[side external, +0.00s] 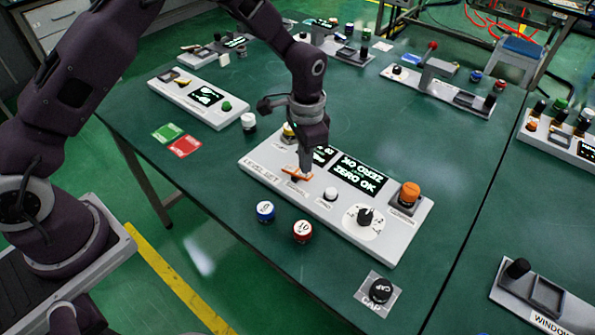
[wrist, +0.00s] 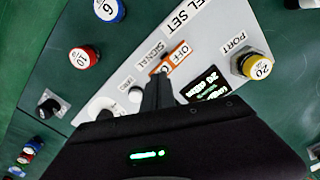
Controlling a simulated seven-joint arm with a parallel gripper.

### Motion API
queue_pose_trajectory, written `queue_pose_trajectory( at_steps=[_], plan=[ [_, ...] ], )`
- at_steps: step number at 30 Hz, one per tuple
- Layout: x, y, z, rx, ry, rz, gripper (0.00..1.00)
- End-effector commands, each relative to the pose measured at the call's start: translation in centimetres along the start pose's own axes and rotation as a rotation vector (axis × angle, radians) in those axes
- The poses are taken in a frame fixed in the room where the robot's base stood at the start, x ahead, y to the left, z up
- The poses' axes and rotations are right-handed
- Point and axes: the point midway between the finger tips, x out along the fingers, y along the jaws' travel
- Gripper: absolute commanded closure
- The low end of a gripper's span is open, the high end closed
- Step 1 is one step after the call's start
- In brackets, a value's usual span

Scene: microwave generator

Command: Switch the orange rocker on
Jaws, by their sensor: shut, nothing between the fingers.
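The orange rocker (side external: 296,174) is set in the white front panel (side external: 257,172) of the near console. In the wrist view the orange-framed rocker (wrist: 179,55) shows the word OFF at its upper end, next to the label SIGNAL. My gripper (side external: 304,171) points down at the rocker, its fingers closed and empty. In the wrist view my gripper's fingertips (wrist: 159,79) are at the rocker's lower end and hide part of it. I cannot tell whether they touch it.
On the same panel are a white button (side external: 331,194), a black dial (side external: 365,215), an orange knob (side external: 410,190) and a lit screen (side external: 358,177). Blue (side external: 265,210) and red (side external: 303,230) capped weights stand in front. A black cap (side external: 380,289) sits at the near right.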

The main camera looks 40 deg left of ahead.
Motion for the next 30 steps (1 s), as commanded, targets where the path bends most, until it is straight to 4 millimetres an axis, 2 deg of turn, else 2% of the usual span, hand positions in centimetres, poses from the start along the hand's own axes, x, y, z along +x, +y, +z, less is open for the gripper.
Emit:
queue_pose_trajectory(
  at_steps=[30],
  plan=[
    [0.86,0.00,-0.01,0.000,0.000,0.000,1.00]
  ],
)
